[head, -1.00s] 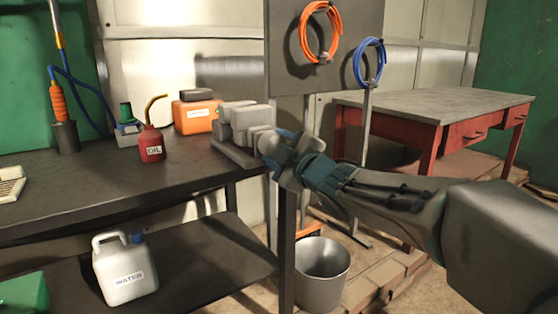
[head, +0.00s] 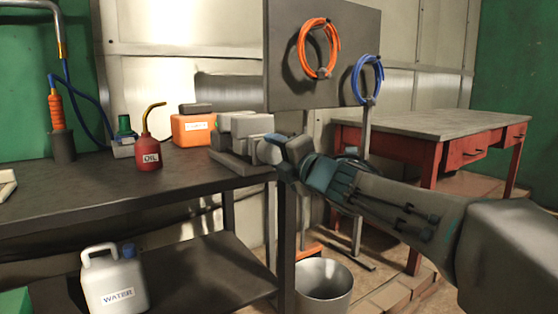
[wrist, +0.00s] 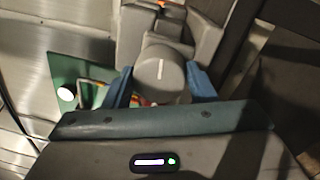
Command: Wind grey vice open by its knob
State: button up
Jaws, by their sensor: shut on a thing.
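The grey vice (head: 237,128) sits on the right end of the dark workbench, and its jaw blocks also show in the wrist view (wrist: 200,25). Its round grey knob (wrist: 161,72), with a white line across its face, lies between the two blue fingertips of my gripper (wrist: 160,85). My gripper (head: 287,146) is shut on the knob, reaching in from the right. In the head view the gripper partly hides the knob. The white line stands nearly upright in the wrist view.
A red oil can (head: 149,152), an orange canister (head: 193,128) and a dark cup (head: 62,145) stand on the workbench (head: 110,190). A white water jug (head: 115,280) is on the lower shelf. A metal bucket (head: 322,285) stands below my arm. A red table (head: 430,125) is behind.

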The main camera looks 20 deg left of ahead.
jog(key=shift+n, duration=0.7)
jog(key=o, duration=1)
jog(key=shift+a, duration=0.1)
jog(key=shift+p+v, duration=1.4)
jog(key=shift+v, duration=5.6)
